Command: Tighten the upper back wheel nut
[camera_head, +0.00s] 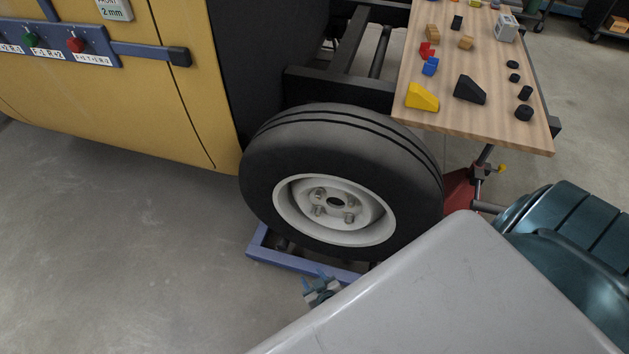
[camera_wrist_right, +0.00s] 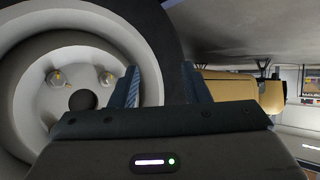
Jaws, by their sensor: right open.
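A wheel with a black tire (camera_head: 285,150) and white rim (camera_head: 287,207) stands at the middle of the head view. Several nuts sit around its dark hub hole. The upper back nut (camera_head: 351,200) is at the upper right of the hub. My right gripper (camera_head: 315,281) is open and empty, low in front of the wheel and apart from the nuts. The right wrist view appears upside down. There the open fingers (camera_wrist_right: 160,85) stand beside the rim (camera_wrist_right: 30,100), with two nuts (camera_wrist_right: 57,78) (camera_wrist_right: 106,78) to their left; other nuts are hidden. My left gripper is not in view.
A blue frame (camera_head: 290,262) lies under the wheel. A wooden table (camera_head: 500,110) with several small blocks stands at the right, close to the tire. A yellow body with a blue labelled panel (camera_head: 100,47) is at the left. The floor (camera_head: 130,240) at left is clear.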

